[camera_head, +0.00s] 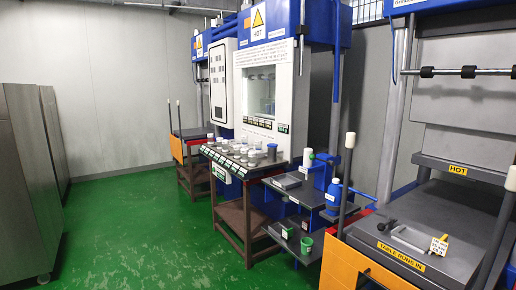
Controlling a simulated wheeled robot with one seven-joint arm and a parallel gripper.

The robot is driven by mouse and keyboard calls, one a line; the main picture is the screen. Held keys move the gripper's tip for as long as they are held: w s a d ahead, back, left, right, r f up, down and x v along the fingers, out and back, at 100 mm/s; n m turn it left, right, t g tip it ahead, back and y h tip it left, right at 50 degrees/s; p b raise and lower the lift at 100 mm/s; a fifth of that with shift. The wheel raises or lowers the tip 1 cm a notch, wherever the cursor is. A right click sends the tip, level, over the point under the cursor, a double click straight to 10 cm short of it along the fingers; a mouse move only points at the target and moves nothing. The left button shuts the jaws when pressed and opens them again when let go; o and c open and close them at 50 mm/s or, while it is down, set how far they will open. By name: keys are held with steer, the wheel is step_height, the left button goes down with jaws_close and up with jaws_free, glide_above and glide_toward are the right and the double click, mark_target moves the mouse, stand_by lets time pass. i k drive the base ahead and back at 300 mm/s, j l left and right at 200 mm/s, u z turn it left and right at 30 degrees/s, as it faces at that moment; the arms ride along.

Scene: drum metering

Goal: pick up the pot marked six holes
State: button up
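Several small pots (253,157) in white and grey stand on a narrow bench (225,163) in front of the white cabinet. A darker grey pot (271,152) stands at the bench's right end, and another grey-white pot (210,138) is near its left end. Small labels run along the bench's front edge. The markings are too small to read, so I cannot tell which pot is marked six holes. My gripper is not in view.
A HOT-marked press with a dark table (445,225) stands at the right. Grey cabinets (25,180) line the left. The green floor (135,225) between is clear.

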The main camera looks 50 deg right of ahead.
mark_target(244, 138)
steer(key=i+l+z, duration=0.25)
steer(key=i, duration=0.65)
steer(key=i+l+z, duration=0.2)
steer(key=i, duration=0.75)
steer(key=i+l+z, duration=0.1)
steer(key=i+z, duration=0.15)
steer(key=i, duration=0.7)
steer(key=i+j+z, duration=0.25)
steer(key=i, duration=0.65)
steer(key=l, duration=0.05)
